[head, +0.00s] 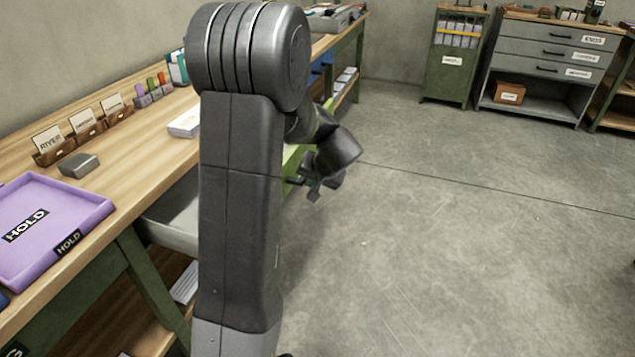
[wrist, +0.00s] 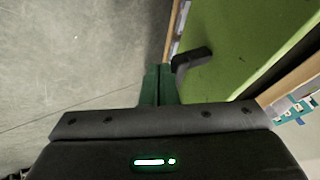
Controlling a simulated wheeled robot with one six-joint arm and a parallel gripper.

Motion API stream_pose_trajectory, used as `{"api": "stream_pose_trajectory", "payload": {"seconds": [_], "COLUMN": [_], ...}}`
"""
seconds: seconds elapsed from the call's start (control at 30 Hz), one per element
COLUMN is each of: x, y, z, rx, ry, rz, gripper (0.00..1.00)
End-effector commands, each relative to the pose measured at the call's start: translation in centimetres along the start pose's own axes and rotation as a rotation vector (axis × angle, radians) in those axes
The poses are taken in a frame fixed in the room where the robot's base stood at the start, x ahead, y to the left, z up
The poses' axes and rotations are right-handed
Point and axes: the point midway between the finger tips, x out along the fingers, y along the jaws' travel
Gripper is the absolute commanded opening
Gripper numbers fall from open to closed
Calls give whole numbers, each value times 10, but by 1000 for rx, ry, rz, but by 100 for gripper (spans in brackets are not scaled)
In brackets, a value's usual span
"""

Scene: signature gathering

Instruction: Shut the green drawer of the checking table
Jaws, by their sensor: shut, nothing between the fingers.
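The lime-green drawer front (wrist: 245,40) fills the upper right of the wrist view, with a dark handle (wrist: 192,58) on it. A strip of lime green (head: 292,158) shows beside my arm in the head view. My gripper (wrist: 158,85) is shut and empty, its fingertips close to the handle; I cannot tell if they touch. In the head view my gripper (head: 322,186) is out in front of the table (head: 150,155). A grey drawer box (head: 165,225) stands pulled out below the tabletop. My arm hides its front, so I cannot tell whether it belongs to the green front.
A purple HOLD tray (head: 85,205), a grey block (head: 79,165), card holders (head: 87,130) and white paper (head: 184,124) are on the tabletop. A green cabinet (head: 452,70) and a grey drawer unit (head: 548,65) stand at the back. The floor (head: 460,240) to the right is clear.

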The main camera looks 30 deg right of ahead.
Motion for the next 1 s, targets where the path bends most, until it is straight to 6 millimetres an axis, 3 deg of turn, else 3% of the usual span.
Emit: {"api": "stream_pose_trajectory", "payload": {"seconds": [0.47,0.67,1.0], "x": [5,22,62], "y": [-10,-42,-123], "z": [0,0,0], "rx": [-3,-6,-6], "ry": [-1,-3,-4], "rz": [-1,-3,-3], "gripper": [0,0,0]}}
